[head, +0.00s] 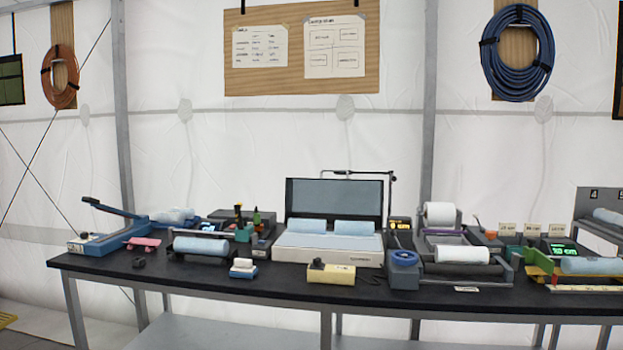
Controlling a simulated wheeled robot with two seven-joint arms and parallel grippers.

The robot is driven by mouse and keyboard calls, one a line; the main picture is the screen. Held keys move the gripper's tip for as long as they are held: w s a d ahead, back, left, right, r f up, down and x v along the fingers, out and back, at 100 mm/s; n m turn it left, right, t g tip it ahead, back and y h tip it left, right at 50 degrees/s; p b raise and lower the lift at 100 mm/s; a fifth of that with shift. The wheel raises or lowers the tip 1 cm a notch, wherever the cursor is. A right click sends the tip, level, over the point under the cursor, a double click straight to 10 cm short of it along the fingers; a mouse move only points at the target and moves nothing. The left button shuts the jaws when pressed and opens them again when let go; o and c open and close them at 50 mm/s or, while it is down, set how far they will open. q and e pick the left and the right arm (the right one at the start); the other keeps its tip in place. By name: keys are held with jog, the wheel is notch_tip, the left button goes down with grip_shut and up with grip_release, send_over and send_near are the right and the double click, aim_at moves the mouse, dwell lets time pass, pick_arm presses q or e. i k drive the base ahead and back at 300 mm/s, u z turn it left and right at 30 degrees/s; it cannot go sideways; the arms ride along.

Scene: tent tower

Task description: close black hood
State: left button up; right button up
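The black-framed hood (334,199) stands raised and open at the back of a low white box-shaped device (330,250) in the middle of the table. Its inner face is grey. Two light blue rolls (354,228) lie side by side in the device in front of the hood. Neither of my grippers shows in the head view.
The black table (190,280) is crowded. A blue lever tool (120,228) stands at the left, and a roll holder (460,253) and a green-lit display (563,249) at the right. A yellow block (331,273) sits before the device. A thin dark arm (392,185) rises behind the hood.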

aim_at(332, 201)
jog(key=u, duration=0.45)
jog(key=i, duration=1.65)
jog(key=z, duration=0.6)
